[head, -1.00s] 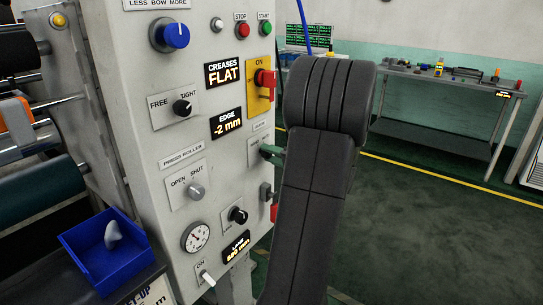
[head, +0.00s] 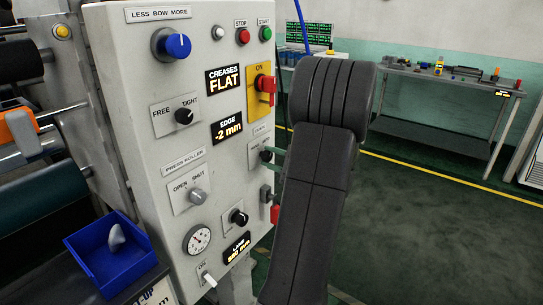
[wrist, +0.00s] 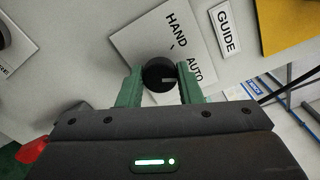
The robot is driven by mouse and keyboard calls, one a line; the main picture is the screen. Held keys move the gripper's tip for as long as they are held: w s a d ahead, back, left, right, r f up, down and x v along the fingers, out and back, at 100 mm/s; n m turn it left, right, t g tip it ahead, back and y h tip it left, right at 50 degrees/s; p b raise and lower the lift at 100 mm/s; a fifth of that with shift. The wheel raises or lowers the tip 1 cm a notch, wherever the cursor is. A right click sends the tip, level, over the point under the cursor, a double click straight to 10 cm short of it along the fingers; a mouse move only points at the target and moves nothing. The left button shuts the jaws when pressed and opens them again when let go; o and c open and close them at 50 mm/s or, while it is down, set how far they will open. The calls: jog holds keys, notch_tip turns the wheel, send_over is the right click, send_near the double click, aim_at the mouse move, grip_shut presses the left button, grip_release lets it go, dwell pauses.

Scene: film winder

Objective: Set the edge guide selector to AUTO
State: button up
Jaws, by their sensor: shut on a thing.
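The edge guide selector is a small round black knob (wrist: 158,74) on a plate (wrist: 150,40) lettered HAND and AUTO, beside a GUIDE label (wrist: 224,28). In the wrist view its pale mark points right, toward the AUTO side. My gripper (wrist: 160,86) is shut on the knob, one green finger on each side.
The panel (head: 150,120) carries other controls close by: a red switch on a yellow plate (head: 258,90) above, and a black knob (head: 239,218) below. A blue bin (head: 110,262) sits at lower left. Open floor lies to the right, before a workbench (head: 440,80).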

jog(key=shift+m, duration=0.3)
dwell(0.4)
jog(key=o, duration=1)
jog(key=v, duration=1.4)
jog(key=shift+b, duration=0.35)
